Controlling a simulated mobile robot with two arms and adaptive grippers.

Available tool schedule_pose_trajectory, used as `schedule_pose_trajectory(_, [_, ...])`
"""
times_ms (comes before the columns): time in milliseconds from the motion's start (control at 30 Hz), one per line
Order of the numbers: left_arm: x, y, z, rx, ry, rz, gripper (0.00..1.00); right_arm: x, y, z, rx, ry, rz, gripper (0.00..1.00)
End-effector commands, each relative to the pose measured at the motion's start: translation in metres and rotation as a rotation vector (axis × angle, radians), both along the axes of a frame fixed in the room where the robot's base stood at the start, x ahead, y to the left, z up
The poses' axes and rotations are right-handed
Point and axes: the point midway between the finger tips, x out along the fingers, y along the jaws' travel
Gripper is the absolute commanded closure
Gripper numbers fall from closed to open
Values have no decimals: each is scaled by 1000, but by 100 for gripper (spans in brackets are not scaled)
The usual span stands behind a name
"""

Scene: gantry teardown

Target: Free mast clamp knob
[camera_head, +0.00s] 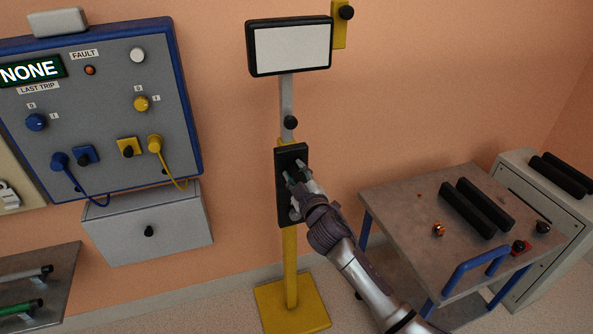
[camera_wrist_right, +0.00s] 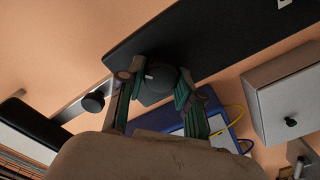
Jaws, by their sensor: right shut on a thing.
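A yellow mast (camera_head: 290,262) with a grey upper tube (camera_head: 287,92) stands against the wall. A long black plate (camera_head: 283,205) is fixed upright on it. My right gripper (camera_head: 297,174) reaches the plate from the lower right. In the right wrist view my gripper (camera_wrist_right: 157,83) is shut on a round black knob (camera_wrist_right: 156,77) with a small white mark, in front of the plate (camera_wrist_right: 235,38). A second black knob (camera_head: 291,122) sits on the grey tube above the plate; it also shows in the right wrist view (camera_wrist_right: 93,102), untouched. My left gripper is not in view.
A screen (camera_head: 290,50) tops the mast. A blue-framed control panel (camera_head: 110,120) and grey drawer box (camera_head: 150,225) are on the wall at left. A cart (camera_head: 400,215) with black bars (camera_head: 475,205) stands at right beside a grey cabinet (camera_head: 535,200).

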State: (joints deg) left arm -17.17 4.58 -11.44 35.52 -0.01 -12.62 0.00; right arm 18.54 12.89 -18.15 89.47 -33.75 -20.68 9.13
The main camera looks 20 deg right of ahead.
Motion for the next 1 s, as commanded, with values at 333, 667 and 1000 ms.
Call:
schedule_pose_trajectory(333, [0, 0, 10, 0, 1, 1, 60, 0, 1, 0, -332, -11, 1, 100])
schedule_pose_trajectory(667, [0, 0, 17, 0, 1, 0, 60, 0, 1, -1, -622, -21, 2, 100])
schedule_pose_trajectory(1000, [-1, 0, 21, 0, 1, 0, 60, 0, 2, -2, -813, -28, 2, 100])
